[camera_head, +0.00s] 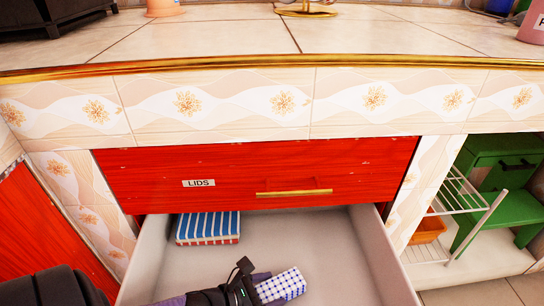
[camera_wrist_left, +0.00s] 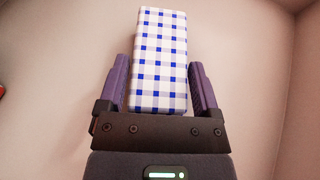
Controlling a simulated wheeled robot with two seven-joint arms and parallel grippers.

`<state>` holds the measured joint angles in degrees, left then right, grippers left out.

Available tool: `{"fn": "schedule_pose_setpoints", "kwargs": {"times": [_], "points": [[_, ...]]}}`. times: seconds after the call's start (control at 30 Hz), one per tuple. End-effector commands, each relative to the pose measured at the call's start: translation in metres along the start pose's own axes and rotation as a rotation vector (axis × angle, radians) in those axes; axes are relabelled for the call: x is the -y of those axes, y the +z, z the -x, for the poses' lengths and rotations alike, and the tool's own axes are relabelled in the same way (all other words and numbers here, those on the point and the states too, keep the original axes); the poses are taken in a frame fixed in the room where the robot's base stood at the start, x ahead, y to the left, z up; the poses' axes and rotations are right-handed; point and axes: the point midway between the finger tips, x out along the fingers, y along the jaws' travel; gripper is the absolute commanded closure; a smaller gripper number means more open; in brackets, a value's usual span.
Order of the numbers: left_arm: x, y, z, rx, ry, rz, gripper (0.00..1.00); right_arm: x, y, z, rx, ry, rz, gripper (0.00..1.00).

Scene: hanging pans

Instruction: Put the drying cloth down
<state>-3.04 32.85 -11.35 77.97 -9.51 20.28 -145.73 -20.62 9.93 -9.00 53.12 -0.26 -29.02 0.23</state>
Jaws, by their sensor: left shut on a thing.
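A folded cloth with blue and white checks (camera_head: 284,285) is between the fingers of my left gripper (camera_head: 264,286), which is shut on it. In the left wrist view the checked cloth (camera_wrist_left: 162,50) stands lengthwise between the two purple fingers of my left gripper (camera_wrist_left: 161,78). The gripper and cloth are over the inside of an open pale drawer (camera_head: 352,240). I cannot tell whether the cloth touches the drawer floor. My right gripper is not in view.
A folded blue-striped cloth (camera_head: 208,228) lies in the drawer's back left corner. A closed red drawer front labelled LIDS (camera_head: 260,172) is above. The drawer floor is clear to the right. A white rack (camera_head: 462,200) and green stool (camera_head: 505,180) stand at the right.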

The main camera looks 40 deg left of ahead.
Motion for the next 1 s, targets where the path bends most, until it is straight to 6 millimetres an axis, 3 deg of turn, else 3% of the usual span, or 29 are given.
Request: {"fn": "schedule_pose_setpoints", "kwargs": {"times": [0.5, 0.53, 0.6, 0.87, 1.0], "points": [[0.000, -0.004, -0.002, 0.001, 0.000, 0.000, 0.76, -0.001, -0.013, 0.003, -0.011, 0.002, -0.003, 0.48], [0.000, -0.003, -0.002, 0.001, 0.000, 0.000, 0.14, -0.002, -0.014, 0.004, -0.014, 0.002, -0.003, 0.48], [0.000, -0.003, -0.002, 0.001, 0.000, 0.000, 0.00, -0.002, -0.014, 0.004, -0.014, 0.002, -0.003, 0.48], [0.000, -0.002, -0.001, 0.001, 0.000, 0.000, 0.00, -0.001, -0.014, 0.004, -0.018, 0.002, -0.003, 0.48], [0.000, 0.002, 0.007, 0.001, 0.001, 0.000, 0.00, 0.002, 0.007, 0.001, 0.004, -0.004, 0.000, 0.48]]}}
